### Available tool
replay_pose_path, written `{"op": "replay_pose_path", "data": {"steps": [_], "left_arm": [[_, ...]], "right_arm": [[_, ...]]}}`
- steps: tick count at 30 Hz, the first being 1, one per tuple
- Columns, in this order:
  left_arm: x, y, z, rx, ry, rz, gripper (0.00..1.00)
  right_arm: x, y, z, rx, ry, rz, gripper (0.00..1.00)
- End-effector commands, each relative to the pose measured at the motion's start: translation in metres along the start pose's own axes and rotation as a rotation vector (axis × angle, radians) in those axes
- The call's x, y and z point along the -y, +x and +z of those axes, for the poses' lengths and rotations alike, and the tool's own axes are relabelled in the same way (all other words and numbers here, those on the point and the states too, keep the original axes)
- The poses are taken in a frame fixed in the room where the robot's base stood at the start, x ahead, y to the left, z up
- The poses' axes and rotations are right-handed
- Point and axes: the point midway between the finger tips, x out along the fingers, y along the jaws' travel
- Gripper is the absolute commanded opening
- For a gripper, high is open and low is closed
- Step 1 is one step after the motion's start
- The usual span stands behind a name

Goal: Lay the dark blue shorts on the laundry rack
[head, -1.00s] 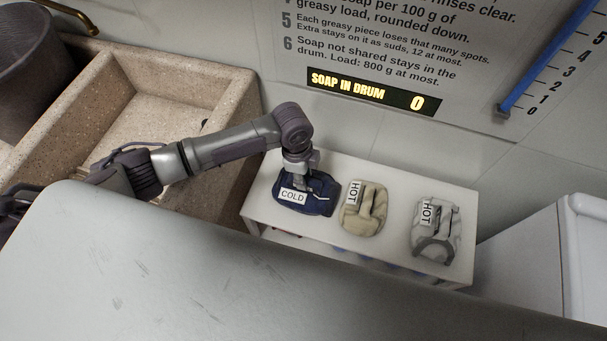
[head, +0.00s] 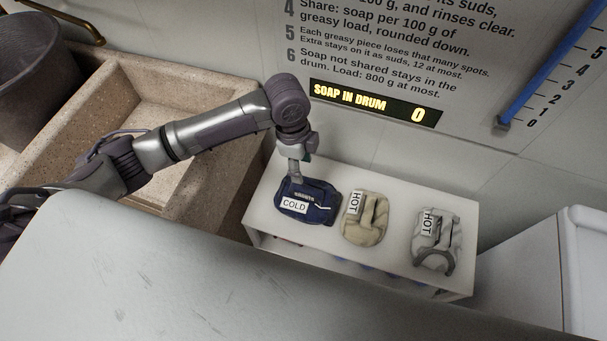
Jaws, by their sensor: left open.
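The dark blue shorts (head: 321,209) lie folded at the left end of a white bench (head: 395,260). They carry a white COLD tag and a pale stripe. My left gripper (head: 295,180) points down at the back left edge of the shorts. It is open, and its fingertips are close to the cloth; I cannot tell whether they touch it. My right gripper is not in view. Nothing in view is clearly marked as a laundry rack.
A beige bundle (head: 374,226) and a grey-white bundle (head: 445,245), both tagged HOT, lie right of the shorts. A stone basin (head: 205,190) is at left, with a dark round vessel (head: 35,75) behind. A display (head: 375,103) reads SOAP IN DRUM 0.

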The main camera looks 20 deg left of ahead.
Motion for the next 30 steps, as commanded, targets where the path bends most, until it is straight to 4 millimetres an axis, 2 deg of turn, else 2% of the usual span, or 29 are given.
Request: {"op": "replay_pose_path", "data": {"steps": [1, 6, 24, 26, 30], "left_arm": [[0.001, -0.008, 0.0, -0.001, 0.001, -0.003, 0.51], [0.0, -0.022, 0.0, -0.001, 0.0, -0.001, 0.51], [0.0, -0.025, 0.0, -0.001, 0.0, 0.001, 0.51], [0.0, -0.03, -0.001, -0.001, 0.0, 0.0, 0.51], [0.0, -0.054, -0.004, -0.001, 0.0, 0.0, 0.51]], "right_arm": [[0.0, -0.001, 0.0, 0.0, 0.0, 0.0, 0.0], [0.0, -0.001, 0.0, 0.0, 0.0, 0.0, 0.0], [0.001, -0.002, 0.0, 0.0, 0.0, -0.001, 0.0], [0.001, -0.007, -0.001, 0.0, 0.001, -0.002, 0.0], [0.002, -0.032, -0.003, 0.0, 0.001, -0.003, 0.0]]}}
